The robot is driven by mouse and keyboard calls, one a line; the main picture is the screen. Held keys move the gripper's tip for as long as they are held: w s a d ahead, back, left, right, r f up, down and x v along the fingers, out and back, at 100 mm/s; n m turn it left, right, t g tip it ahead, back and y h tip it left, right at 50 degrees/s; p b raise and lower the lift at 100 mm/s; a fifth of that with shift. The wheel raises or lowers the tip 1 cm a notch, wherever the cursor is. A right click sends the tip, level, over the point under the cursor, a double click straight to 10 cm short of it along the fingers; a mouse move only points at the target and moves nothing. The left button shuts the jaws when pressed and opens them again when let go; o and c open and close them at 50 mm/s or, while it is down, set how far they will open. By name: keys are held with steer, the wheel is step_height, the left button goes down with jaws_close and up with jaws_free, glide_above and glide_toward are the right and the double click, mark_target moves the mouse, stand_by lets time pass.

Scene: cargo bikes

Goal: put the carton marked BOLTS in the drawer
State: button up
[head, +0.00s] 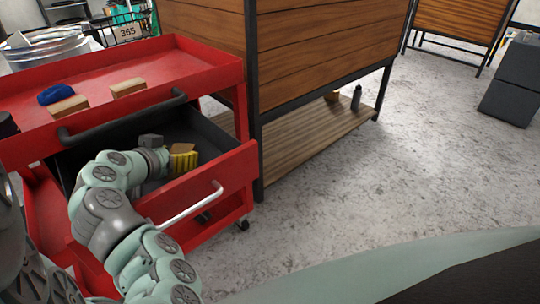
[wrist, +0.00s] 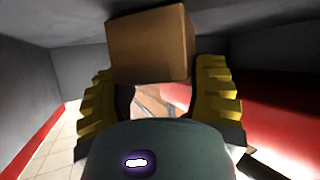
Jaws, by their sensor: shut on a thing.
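The red cart's drawer (head: 225,172) is pulled open, with a dark grey inside and a silver bar handle. My gripper (head: 184,160) reaches down into the drawer opening, near its front right part. Its yellow fingers are shut on a brown carton (head: 183,147), which is mostly hidden in the head view. In the wrist view the carton (wrist: 148,45) sits between the fingertips of my gripper (wrist: 158,80), with grey drawer walls around it. No marking on the carton can be read. I cannot tell whether it touches the drawer floor.
On the red cart top (head: 140,62) lie two brown blocks or cartons, one left (head: 69,107) and one right (head: 128,88), and a blue item (head: 55,93). A wooden-sided bench (head: 315,45) stands close right of the drawer. The floor (head: 380,185) further right is clear.

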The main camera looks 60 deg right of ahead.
steer(key=shift+f, duration=0.2)
steer(key=o, duration=1.3)
steer(key=shift+r, duration=0.1)
steer(key=shift+r, duration=0.25)
steer(key=shift+p+v, duration=0.45)
steer(key=shift+v, duration=3.25)
